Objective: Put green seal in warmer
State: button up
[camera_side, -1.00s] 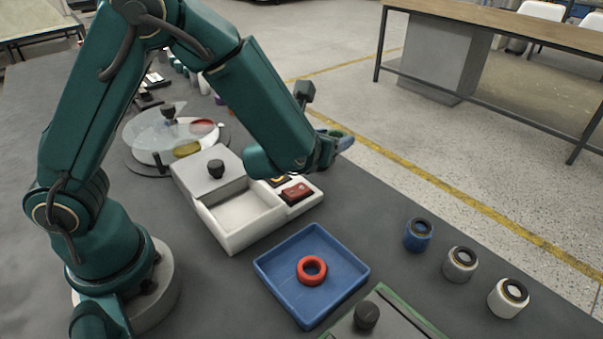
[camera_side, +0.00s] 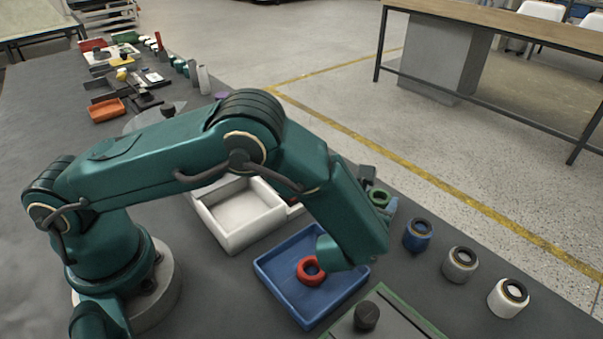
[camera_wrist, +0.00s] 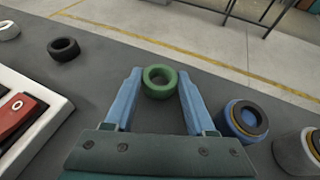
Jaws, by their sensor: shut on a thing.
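The green seal (camera_wrist: 159,80) is a thick ring held between the two blue fingers of my gripper (camera_wrist: 159,73). In the side view the seal (camera_side: 379,197) shows at the end of my arm, beyond the blue tray and left of the blue canister; its height above the table is hard to judge. A white box (camera_side: 236,240) with an empty open compartment, seemingly the warmer, stands behind my arm. Its lid is hidden now. In the wrist view the box's corner (camera_wrist: 52,122) with a red button is at left, apart from my gripper.
A blue tray (camera_side: 274,284) holding a red ring (camera_side: 309,270) lies under my arm. Blue (camera_side: 418,236), grey (camera_side: 459,265) and white (camera_side: 507,299) canisters stand at right. A green-edged, black-knobbed piece (camera_side: 403,319) is at front. A black ring (camera_wrist: 64,48) lies near the box.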

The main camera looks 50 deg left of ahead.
jog(key=shift+f, duration=0.25)
jog(key=shift+f, duration=0.15)
jog(key=shift+f, duration=0.1)
jog(key=o, duration=1.3)
